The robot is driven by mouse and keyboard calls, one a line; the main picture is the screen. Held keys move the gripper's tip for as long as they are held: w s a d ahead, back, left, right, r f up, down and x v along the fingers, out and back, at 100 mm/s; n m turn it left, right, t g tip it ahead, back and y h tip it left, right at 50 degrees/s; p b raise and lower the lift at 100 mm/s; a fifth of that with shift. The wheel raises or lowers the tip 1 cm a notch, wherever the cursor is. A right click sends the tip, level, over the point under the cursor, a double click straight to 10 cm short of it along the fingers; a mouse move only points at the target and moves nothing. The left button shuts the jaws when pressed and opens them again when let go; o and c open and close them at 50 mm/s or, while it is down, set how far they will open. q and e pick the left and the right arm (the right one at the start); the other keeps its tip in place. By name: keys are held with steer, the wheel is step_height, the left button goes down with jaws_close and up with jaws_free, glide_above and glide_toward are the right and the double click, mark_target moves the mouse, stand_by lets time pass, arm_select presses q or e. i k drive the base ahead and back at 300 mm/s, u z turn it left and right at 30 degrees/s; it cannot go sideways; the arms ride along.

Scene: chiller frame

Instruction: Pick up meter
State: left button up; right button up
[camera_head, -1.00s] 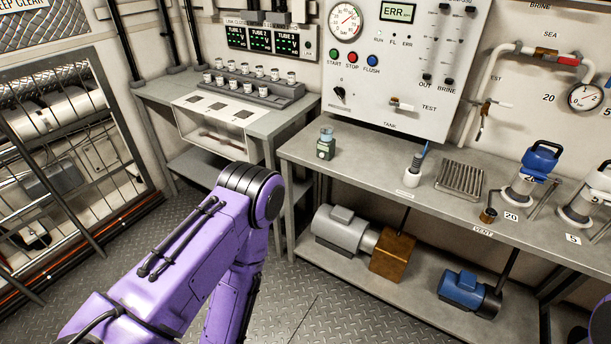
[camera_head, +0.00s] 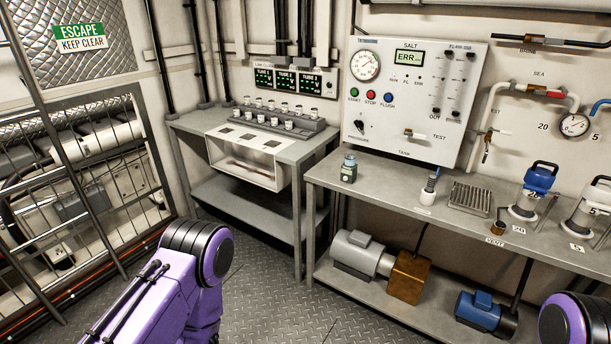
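A small dark green device with a pale blue top (camera_head: 349,168) stands upright at the left end of the right-hand bench (camera_head: 385,190). It looks like the meter, but its markings are too small to read. A white holder with a blue-tipped probe (camera_head: 429,188) stands to its right on the same bench. My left arm's purple elbow shows at the lower left, and part of my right arm at the lower right corner. Neither gripper is in view. Nothing touches the green device.
A panel (camera_head: 414,100) with a gauge, buttons and an ERR display is behind the bench. A drain rack (camera_head: 469,198) and blue-topped canister (camera_head: 533,191) stand farther right. Vials fill a rack (camera_head: 284,122) on the left table. Pumps sit on the lower shelf. Open floor lies between.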

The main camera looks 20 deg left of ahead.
mark_target(349, 168)
steer(key=u, duration=0.75)
steer(key=i, duration=0.7)
steer(key=u, duration=0.55)
steer(key=i, duration=0.95)
steer(key=z, duration=1)
steer(key=i, duration=0.6)
steer(key=z, duration=0.85)
steer(key=k, duration=0.45)
steer(key=i, duration=0.5)
